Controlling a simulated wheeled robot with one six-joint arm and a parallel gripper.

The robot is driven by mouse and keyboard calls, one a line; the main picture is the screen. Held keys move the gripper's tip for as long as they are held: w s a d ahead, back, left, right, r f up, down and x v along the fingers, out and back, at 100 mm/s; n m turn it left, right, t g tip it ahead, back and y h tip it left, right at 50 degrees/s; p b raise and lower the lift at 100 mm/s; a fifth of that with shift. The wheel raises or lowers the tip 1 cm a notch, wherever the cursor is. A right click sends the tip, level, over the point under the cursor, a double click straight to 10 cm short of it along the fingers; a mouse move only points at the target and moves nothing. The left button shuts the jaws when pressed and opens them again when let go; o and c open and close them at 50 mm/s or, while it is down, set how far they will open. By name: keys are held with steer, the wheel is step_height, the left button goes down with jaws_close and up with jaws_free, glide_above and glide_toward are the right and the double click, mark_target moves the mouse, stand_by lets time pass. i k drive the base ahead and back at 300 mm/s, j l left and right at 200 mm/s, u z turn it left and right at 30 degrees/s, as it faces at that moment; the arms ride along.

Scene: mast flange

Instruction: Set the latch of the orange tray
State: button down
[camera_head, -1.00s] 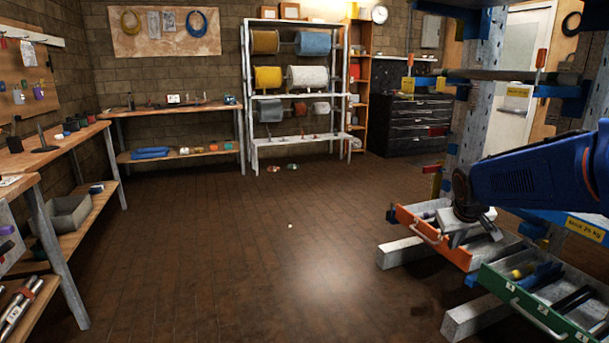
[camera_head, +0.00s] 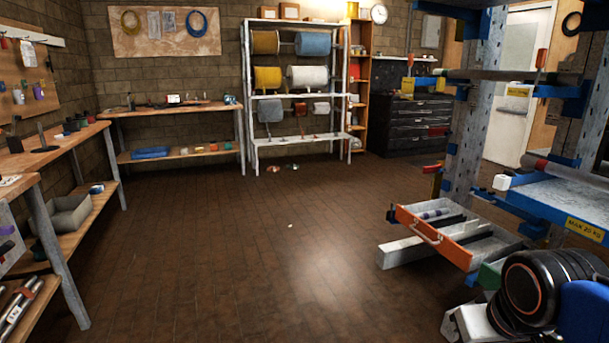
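The orange tray (camera_head: 433,238) is a drawer-like tray with an orange front, a pale handle and grey inside walls, low on the rack at the right. It looks pulled out, with a pale cylinder and dark items inside. I cannot make out its latch clearly; a small dark part sits at the left end of the front. My gripper (camera_head: 470,325) is at the bottom right, in front of and below the orange tray and apart from it. My dark wrist hides part of it, so its fingers cannot be read.
A green tray (camera_head: 490,275) beside the orange one is mostly hidden by my arm. A blue-edged shelf (camera_head: 560,205) overhangs at the right, and grey rack feet (camera_head: 400,252) reach onto the floor. Open floor (camera_head: 240,260) lies to the left, with benches along the walls.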

mark_target(390, 212)
steer(key=i, duration=2.2)
